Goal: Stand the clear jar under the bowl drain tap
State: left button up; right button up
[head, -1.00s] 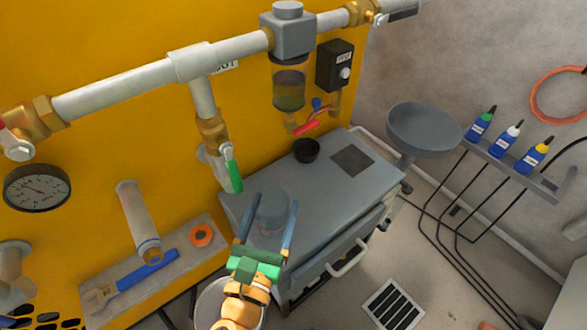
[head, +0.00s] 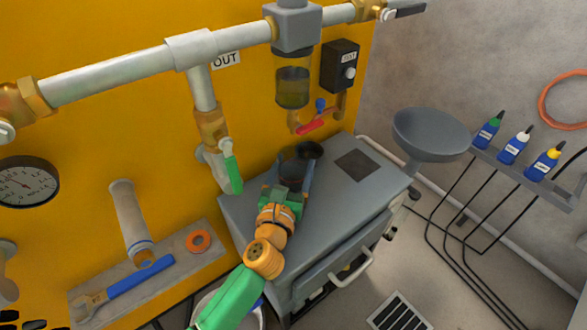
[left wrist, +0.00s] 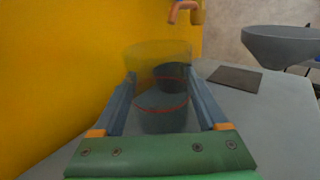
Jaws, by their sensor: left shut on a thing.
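The clear jar (left wrist: 160,98), see-through with a red line round it, is upright between my left gripper's fingers (left wrist: 162,105). In the head view the jar (head: 292,173) is partly hidden by my left gripper (head: 290,182), which is shut on it over the grey cabinet top. I cannot tell whether its base touches the top. The filter bowl (head: 293,88) hangs above and behind, with the red-handled drain tap (head: 312,126) below it. The tap's copper outlet (left wrist: 181,9) shows beyond the jar in the left wrist view. My right gripper is not in view.
A small black cup (head: 310,150) stands just behind the jar, below the tap. A dark square pad (head: 354,165) lies to the right on the cabinet top (head: 335,195). A grey funnel dish (head: 432,133) stands at the right. A green-handled valve (head: 232,170) hangs at the left.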

pick_arm(q)
jog(key=shift+f, duration=0.1)
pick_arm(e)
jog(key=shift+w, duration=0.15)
pick_arm(q)
jog(key=o, duration=1.5)
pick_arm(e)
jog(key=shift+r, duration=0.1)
pick_arm(q)
jog(key=shift+r, duration=0.2)
jog(key=p+v, duration=0.1)
jog(key=v, duration=1)
jog(key=shift+s+f, duration=0.15)
jog(key=shift+s, duration=0.1)
jog(key=shift+s+a, duration=0.1)
jog(key=shift+s, duration=0.15)
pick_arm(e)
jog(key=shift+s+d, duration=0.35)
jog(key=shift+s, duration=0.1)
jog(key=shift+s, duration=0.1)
